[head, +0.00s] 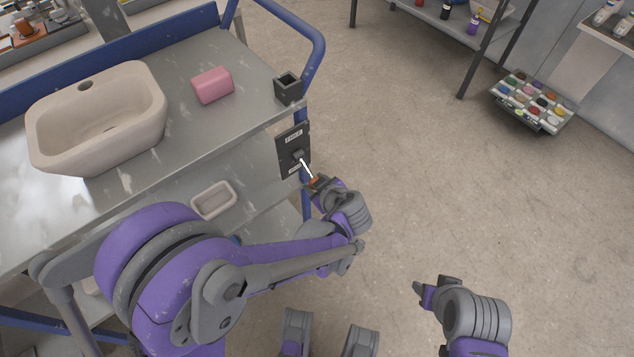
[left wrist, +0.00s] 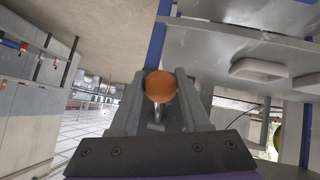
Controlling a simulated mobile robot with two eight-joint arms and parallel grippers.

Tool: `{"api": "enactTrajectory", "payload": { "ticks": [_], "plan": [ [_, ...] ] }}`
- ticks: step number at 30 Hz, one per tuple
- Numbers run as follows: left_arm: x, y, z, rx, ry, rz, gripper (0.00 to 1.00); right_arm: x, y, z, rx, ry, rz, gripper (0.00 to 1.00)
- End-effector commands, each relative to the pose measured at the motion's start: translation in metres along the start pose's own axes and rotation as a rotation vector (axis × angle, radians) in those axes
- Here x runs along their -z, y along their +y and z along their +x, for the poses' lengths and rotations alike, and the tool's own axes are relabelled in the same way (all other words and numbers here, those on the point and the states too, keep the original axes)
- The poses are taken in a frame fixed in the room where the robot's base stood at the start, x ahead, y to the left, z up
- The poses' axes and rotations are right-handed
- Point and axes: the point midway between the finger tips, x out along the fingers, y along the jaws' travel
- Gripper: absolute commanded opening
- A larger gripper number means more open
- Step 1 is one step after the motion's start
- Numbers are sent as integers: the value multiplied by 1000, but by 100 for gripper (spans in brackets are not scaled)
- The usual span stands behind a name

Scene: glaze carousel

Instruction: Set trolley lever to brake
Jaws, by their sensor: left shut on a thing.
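The trolley (head: 245,62) has a dark lever plate (head: 294,140) on its right end. The plate has a pale label near its top and another near its bottom, too small to read surely. A thin metal lever (head: 306,168) sticks out of the plate, slanting down and right in the head view, with an orange knob at its end. My left gripper (head: 317,185) is shut on the knob; the left wrist view shows the orange knob (left wrist: 160,86) between the two fingers. I cannot tell the lever's setting. My right gripper (head: 430,287) is over bare floor, its opening unclear.
On the trolley top are a beige basin (head: 95,115), a pink block (head: 212,85) and a small dark square cup (head: 288,88). A blue handle rail (head: 318,45) rises beside the plate. A paint tray (head: 533,100) stands at right. The floor (head: 430,180) between is clear.

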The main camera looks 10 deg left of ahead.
Motion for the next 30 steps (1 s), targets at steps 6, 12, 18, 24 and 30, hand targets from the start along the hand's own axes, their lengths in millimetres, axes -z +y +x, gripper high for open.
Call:
{"api": "enactTrajectory", "payload": {
  "ticks": [6,12,18,24,30],
  "plan": [
    [0,-2,2,6,0,-3,0,0,0,0,0,0,0,50],
    [1,-3,2,7,1,-3,0,0,0,0,0,0,0,50],
    [1,-2,2,6,1,-2,75,0,0,0,0,0,0,50],
    [1,-1,1,4,1,-1,76,0,0,0,0,0,0,50],
    [1,-1,-7,2,0,0,76,1,0,-2,0,1,0,50]
  ]
}}
